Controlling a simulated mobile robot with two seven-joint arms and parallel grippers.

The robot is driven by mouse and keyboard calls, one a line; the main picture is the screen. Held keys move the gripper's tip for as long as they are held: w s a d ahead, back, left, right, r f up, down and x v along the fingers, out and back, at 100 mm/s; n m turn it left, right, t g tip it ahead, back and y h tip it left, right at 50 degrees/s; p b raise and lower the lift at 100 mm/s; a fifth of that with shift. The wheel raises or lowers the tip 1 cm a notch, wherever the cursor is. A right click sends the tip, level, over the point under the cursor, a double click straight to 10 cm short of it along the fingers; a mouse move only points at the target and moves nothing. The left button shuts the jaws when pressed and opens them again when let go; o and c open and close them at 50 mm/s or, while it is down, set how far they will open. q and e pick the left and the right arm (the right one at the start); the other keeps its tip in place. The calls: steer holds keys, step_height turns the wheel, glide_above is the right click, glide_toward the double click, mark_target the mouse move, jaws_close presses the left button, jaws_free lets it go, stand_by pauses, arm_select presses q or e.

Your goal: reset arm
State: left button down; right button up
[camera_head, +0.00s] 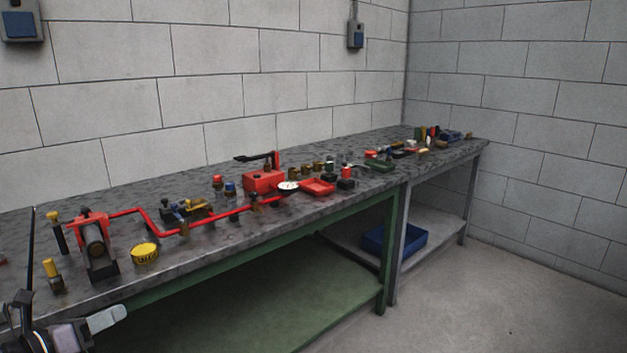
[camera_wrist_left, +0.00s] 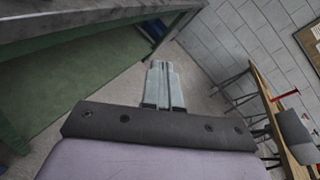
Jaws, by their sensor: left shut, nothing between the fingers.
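My left gripper (camera_head: 105,318) is at the lower left of the head view, in front of the workbench's near edge. In the left wrist view its two fingers (camera_wrist_left: 164,82) lie side by side, shut, with nothing between them. The fingers hang over open floor, apart from any object. My right gripper is in neither view.
A long workbench (camera_head: 130,290) runs along the block wall, holding red piping (camera_head: 205,221), a yellow round part (camera_head: 145,253), a red box (camera_head: 263,181) and several small parts. A blue bin (camera_head: 394,241) sits on the lower shelf. Floor at right (camera_head: 480,300) is clear.

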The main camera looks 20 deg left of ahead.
arm_select(q)
steer(key=s+d+f+n+g+y+p, duration=0.1)
steer(key=s+d+f+n, duration=0.3)
steer(key=d+f+n, duration=0.35)
steer(key=s+d+f+n+g+y, duration=0.15)
steer(key=s+d+f+n, duration=0.3)
steer(key=f+n, duration=0.5)
steer(key=s+d+f+n+g, duration=0.1)
steer(key=s+d+n, duration=0.1)
steer(key=d+n, duration=0.4)
steer(key=s+d+f+n+g+h, duration=0.1)
steer(key=s+d+f+n, duration=0.1)
steer(key=d+n, duration=0.5)
steer(key=s+d, duration=0.1)
steer(key=d, duration=0.3)
steer(key=shift+s+d+n+p, duration=0.2)
steer(key=shift+d+n+p, duration=0.1)
steer(key=shift+d+p, duration=0.1)
steer(key=shift+a+g, duration=0.15)
steer(key=shift+g, duration=0.1)
